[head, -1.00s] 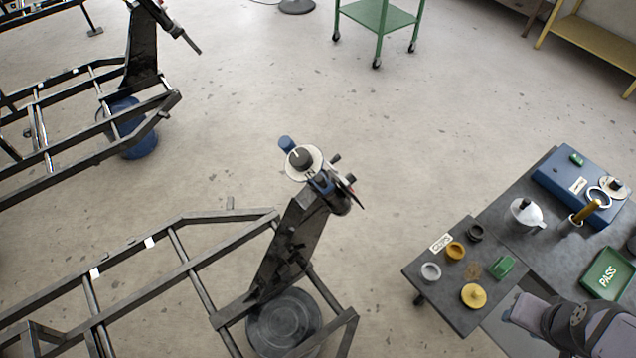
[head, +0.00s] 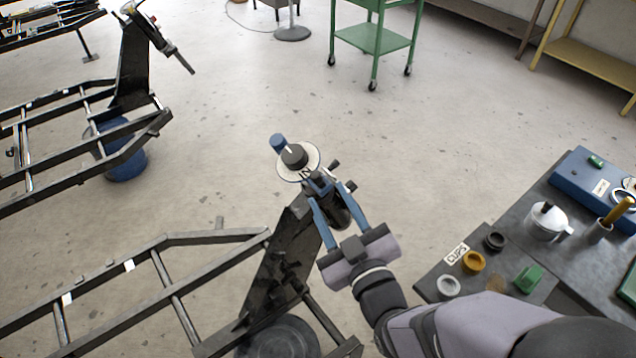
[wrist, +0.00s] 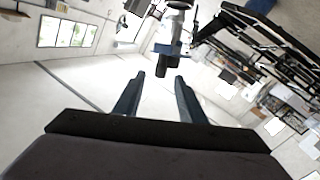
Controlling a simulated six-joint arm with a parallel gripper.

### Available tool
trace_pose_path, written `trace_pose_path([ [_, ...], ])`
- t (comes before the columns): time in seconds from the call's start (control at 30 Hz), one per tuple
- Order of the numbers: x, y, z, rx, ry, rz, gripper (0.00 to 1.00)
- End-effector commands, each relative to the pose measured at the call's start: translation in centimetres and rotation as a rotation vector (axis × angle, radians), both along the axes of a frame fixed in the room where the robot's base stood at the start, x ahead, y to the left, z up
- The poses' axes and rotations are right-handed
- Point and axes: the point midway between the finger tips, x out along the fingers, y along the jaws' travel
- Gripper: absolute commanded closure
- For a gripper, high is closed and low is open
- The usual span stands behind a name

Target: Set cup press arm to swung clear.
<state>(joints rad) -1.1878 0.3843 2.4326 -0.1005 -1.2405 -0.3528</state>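The press fitting sits on top of the dark frame's upright post (head: 272,262). It has a round white dial (head: 298,160) with a black knob, lettering that looks like "IN", and a blue grip (head: 278,142) at its upper left. I cannot tell which piece is the cup press arm itself. My gripper (head: 334,192) is open, its blue fingers apart on either side of the head tube in the head view. In the wrist view, the gap of my gripper (wrist: 160,77) looks empty, with a blue and dark part (wrist: 165,62) just beyond the fingertips. Contact is unclear.
A bench at right holds the cups, including a yellow cup (head: 473,262), a grey cup (head: 448,286) and a green piece (head: 528,279). A second frame (head: 132,80) stands at upper left. A green cart (head: 375,38) is at the back. Open floor lies between them.

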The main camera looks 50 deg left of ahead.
Motion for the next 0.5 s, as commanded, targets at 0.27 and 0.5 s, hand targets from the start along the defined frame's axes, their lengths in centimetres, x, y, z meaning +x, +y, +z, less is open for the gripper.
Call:
trace_pose_path([
  [0.27, -0.1, 0.7, 0.2, 0.007, -0.004, 0.007, 0.63],
  [0.5, 0.6, 3.1, 0.3, 0.007, -0.003, 0.006, 0.63],
])
